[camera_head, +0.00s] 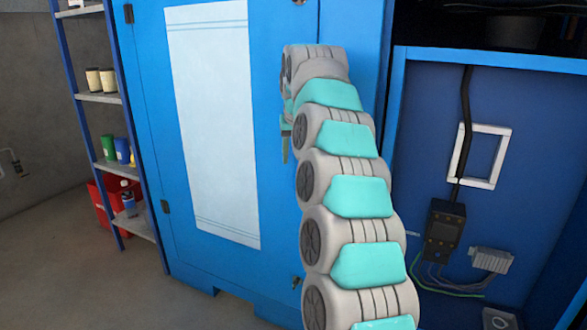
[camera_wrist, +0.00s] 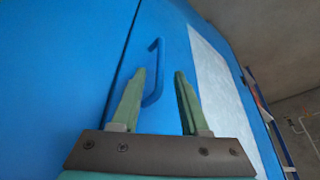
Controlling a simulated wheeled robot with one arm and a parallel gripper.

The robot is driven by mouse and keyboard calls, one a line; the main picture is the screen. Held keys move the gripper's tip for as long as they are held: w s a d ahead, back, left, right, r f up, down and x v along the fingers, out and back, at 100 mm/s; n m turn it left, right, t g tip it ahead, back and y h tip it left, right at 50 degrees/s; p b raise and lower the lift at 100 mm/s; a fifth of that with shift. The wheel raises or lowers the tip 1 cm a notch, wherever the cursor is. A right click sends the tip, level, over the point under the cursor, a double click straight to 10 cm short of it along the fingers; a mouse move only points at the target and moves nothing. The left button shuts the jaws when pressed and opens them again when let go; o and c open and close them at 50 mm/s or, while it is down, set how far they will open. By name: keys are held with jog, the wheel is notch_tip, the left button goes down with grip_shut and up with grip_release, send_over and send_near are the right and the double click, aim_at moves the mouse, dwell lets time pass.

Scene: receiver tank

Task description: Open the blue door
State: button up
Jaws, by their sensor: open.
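The blue door (camera_head: 270,170) with a pale white panel (camera_head: 212,120) is closed in the head view, with hinges on its left edge. In the wrist view the blue door (camera_wrist: 175,70) shows a blue bar handle (camera_wrist: 155,75). My gripper (camera_wrist: 158,75) is open, with a green finger on each side of the handle's lower part in the picture. I cannot tell whether the handle is deep between the fingers or still beyond them. In the head view my arm hides the handle and most of my gripper (camera_head: 286,140).
A shelf rack (camera_head: 107,97) with cups, a bottle and a red bin (camera_head: 103,203) stands left of the door. To the right is an open blue bay with a black control box (camera_head: 444,228), a white frame (camera_head: 481,156) and cables. Floor at lower left is clear.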

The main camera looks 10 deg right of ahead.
aim_at(294, 164)
jog(key=x, duration=0.4)
jog(key=shift+w+f, duration=0.1)
jog(key=shift+f, duration=0.3)
grip_shut()
dwell(1.0)
